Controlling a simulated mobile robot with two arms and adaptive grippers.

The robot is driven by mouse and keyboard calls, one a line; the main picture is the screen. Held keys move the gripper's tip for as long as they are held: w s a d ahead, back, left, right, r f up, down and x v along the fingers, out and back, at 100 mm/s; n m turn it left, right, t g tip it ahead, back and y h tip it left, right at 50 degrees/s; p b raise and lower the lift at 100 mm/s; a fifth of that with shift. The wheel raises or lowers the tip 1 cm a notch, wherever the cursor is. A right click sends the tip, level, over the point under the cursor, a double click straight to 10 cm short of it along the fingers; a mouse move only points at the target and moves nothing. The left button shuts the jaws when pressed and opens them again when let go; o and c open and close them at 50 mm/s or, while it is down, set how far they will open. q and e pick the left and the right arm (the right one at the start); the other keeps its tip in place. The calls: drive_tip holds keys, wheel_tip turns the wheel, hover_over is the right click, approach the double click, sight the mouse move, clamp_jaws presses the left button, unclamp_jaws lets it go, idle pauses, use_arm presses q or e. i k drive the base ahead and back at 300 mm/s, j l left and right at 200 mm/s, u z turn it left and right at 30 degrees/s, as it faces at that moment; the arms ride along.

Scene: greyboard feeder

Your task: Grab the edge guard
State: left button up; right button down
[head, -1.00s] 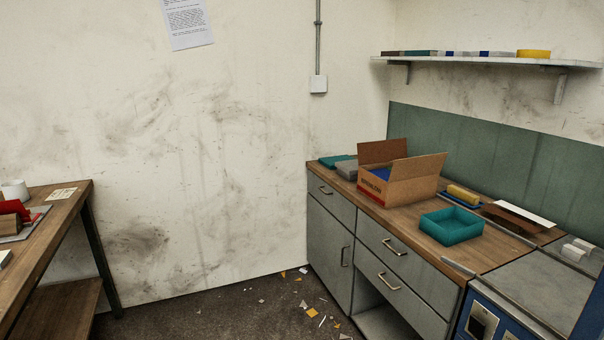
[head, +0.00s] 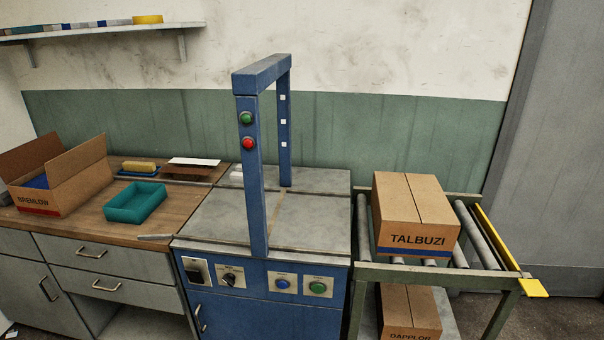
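No thing here is plainly recognisable as the edge guard. A white flat piece (head: 195,161) lies at the back of the wooden counter, with a brown piece (head: 187,169) against its near side. A long yellow strip (head: 495,237) runs along the right side of the roller conveyor, with a flat yellow plate (head: 534,288) at its near end. I cannot tell whether any of these is the edge guard. Neither of my grippers is in view.
The blue strapping machine (head: 263,190) has an arch over its grey top. An open carton (head: 75,190) and a teal tray (head: 135,203) stand on the counter. A closed TALBUZI carton (head: 413,211) sits on the conveyor, another carton (head: 408,310) below. Dark floor shows at right.

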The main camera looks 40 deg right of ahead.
sight(235, 176)
drive_tip(key=z, duration=1.05)
drive_tip(key=i+j+z, duration=0.15)
drive_tip(key=z, duration=0.3)
drive_tip(key=j+z, duration=0.75)
drive_tip(key=z, duration=0.15)
drive_tip(key=j+z, duration=0.4)
